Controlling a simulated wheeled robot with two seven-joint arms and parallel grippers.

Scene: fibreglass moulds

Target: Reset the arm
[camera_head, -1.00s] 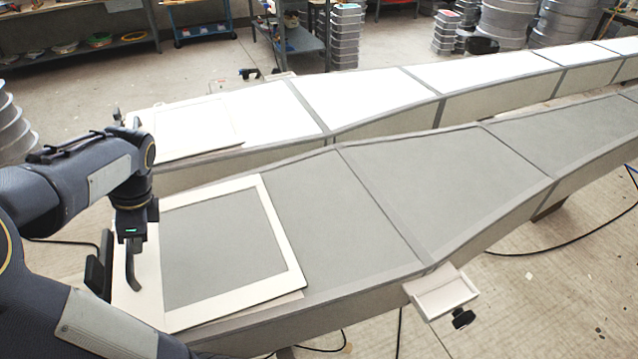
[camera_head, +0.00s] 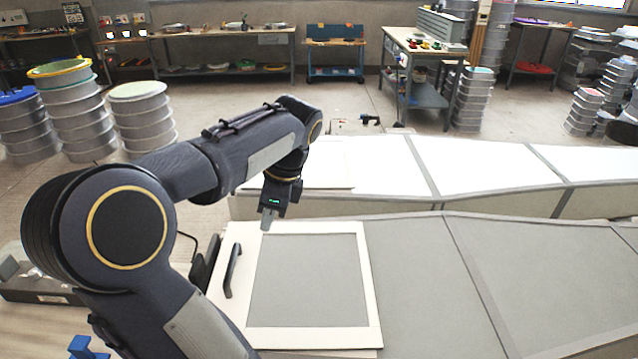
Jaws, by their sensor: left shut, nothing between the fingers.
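My left arm comes in from the left and reaches over the near end of the grey mould (camera_head: 410,285). My left gripper (camera_head: 267,222) points down, shut and empty, above the far left part of the white square frame (camera_head: 360,300) lying on the mould. A dark curved handle (camera_head: 232,271) is on the frame's left side, apart from the gripper. My right gripper is not in view.
A second mould with a white top (camera_head: 480,165) runs behind the grey one. Stacks of round metal drums (camera_head: 80,120) stand at the left. Workbenches (camera_head: 225,50) line the back wall. Open floor lies between them and the moulds.

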